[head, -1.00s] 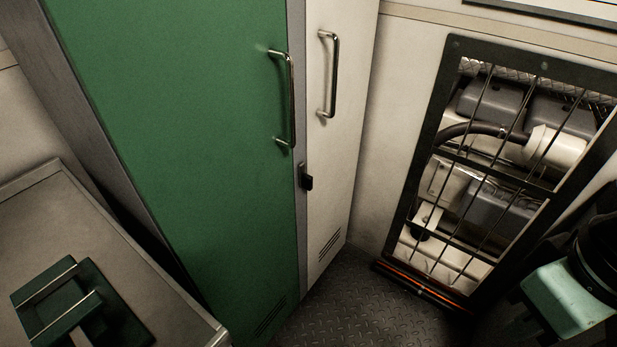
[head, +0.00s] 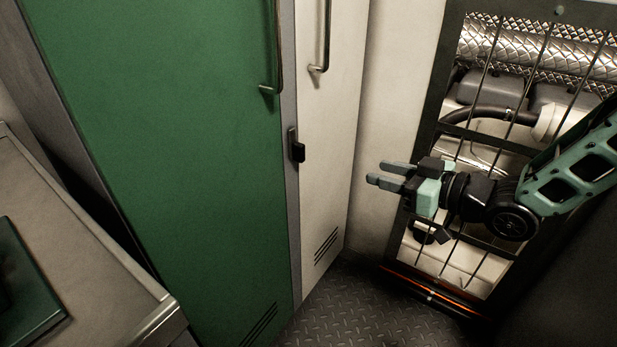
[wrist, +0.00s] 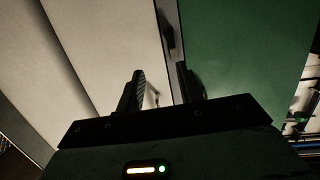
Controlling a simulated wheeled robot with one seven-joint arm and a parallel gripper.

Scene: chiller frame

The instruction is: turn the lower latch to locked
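A small black latch (head: 297,147) is mounted on the grey post between the green door and the white door, below the door handles. Its knob is at the lower end of an upright plate. My gripper (head: 377,172) is to the right of the latch in the head view, apart from it, with its fingers pointing left. The two fingers are apart with nothing between them. In the wrist view the open gripper (wrist: 161,84) faces the post, and a dark piece (wrist: 170,38), which looks like the latch, shows beyond the fingertips.
The green door (head: 180,150) and the white door (head: 330,130) have metal bar handles. A barred frame (head: 450,100) with pipes and machinery stands behind my arm. A grey counter (head: 60,245) is at lower left. Open tread-plate floor (head: 345,310) lies below.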

